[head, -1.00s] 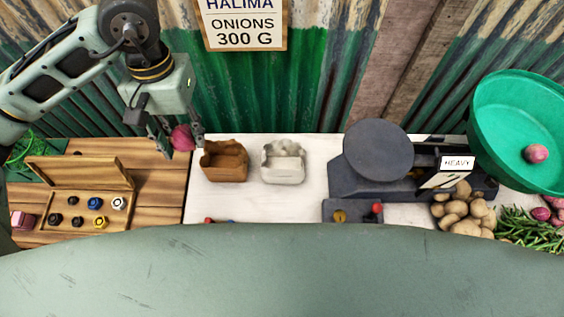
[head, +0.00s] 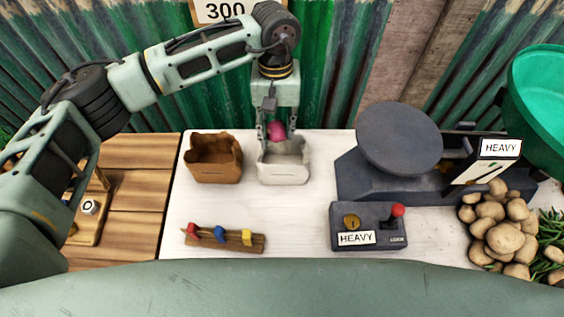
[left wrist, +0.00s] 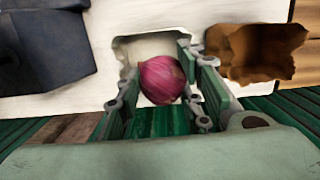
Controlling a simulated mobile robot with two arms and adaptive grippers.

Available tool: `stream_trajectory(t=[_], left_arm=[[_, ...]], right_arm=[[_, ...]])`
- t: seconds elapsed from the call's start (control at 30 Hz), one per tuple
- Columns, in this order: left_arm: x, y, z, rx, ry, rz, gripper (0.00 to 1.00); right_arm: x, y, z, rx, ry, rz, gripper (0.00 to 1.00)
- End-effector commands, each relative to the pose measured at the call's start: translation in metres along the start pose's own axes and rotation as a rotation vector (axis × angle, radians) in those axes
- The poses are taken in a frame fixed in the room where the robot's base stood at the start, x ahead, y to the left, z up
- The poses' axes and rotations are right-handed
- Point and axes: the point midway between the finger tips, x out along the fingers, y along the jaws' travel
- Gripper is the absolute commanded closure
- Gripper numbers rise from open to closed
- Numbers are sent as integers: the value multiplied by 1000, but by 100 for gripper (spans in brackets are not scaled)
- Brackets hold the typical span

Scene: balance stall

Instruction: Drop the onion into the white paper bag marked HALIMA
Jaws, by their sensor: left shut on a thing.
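The red onion (head: 277,130) is held between the fingers of my left gripper (head: 276,132), which is shut on it. In the left wrist view the onion (left wrist: 161,80) sits between the two fingers with the white bag's opening behind it. The white paper bag (head: 284,172) stands open on the white table top, and the gripper is above its back part. No name can be read on the bag. The bag's rim also shows in the left wrist view (left wrist: 122,47). My right gripper is not in view.
A brown paper bag (head: 214,160) stands just left of the white one. A dark scale (head: 398,138) marked HEAVY and a control box (head: 368,228) are to the right. A rack with coloured pegs (head: 225,239) lies in front. Potatoes (head: 497,230) lie at far right.

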Motion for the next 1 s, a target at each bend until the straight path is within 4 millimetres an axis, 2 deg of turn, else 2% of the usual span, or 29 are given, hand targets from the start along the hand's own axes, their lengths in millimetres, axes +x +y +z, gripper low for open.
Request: stream_trajectory(t=[0.5,0.83,0.87,1.0], left_arm=[[52,0,-5,-1,-3,1,92],[56,-1,-6,-1,-1,0,92],[56,-1,-6,-1,-1,0,63],[56,-1,-6,-1,-1,0,51]], right_arm=[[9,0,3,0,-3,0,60],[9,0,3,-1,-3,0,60],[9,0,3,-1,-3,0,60],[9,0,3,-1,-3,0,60]])
